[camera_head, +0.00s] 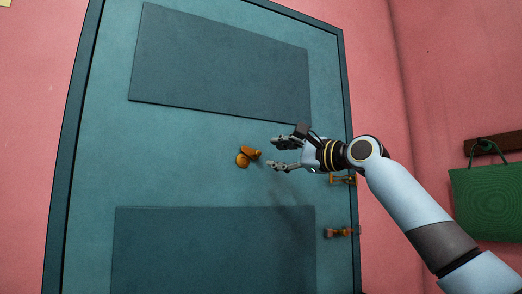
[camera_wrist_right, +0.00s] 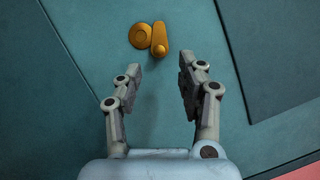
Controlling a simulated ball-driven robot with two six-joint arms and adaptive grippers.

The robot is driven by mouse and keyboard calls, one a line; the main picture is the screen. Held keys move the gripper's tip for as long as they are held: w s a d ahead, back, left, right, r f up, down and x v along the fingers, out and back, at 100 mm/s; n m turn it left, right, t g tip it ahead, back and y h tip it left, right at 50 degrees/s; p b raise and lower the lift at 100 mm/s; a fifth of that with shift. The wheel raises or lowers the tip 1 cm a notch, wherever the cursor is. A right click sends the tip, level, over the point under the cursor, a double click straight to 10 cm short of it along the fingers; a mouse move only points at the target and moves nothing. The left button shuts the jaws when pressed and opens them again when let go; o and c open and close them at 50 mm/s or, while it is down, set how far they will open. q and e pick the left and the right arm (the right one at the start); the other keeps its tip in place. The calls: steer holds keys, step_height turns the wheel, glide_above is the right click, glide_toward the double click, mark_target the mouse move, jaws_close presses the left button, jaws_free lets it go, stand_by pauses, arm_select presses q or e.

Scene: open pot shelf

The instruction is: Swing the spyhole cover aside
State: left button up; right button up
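The brass spyhole (camera_head: 242,160) sits on the teal door (camera_head: 200,155), between its two darker panels. Its brass cover (camera_head: 252,152) is an elongated piece beside the round plate. In the right wrist view the round spyhole plate (camera_wrist_right: 141,36) shows at left, and the cover (camera_wrist_right: 159,36) lies along its right edge, with a small knob on its lower end. Most of the round plate is uncovered. My right gripper (camera_head: 272,154) is open and empty, just right of the cover. In the wrist view its fingertips (camera_wrist_right: 160,72) are apart, with the cover ahead between them. My left gripper is out of view.
A brass handle (camera_head: 343,180) and a lower brass fitting (camera_head: 341,232) sit near the door's right edge, close to my right arm. A green bag (camera_head: 490,203) hangs from a dark wooden rack (camera_head: 497,145) on the pink wall. The door left of the spyhole is clear.

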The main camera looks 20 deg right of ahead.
mark_target(260, 153)
steer(key=p+x, duration=0.1)
steer(key=x, duration=0.4)
steer(key=shift+w+a+p, duration=0.3)
steer(key=shift+w, duration=0.25)
jaws_close()
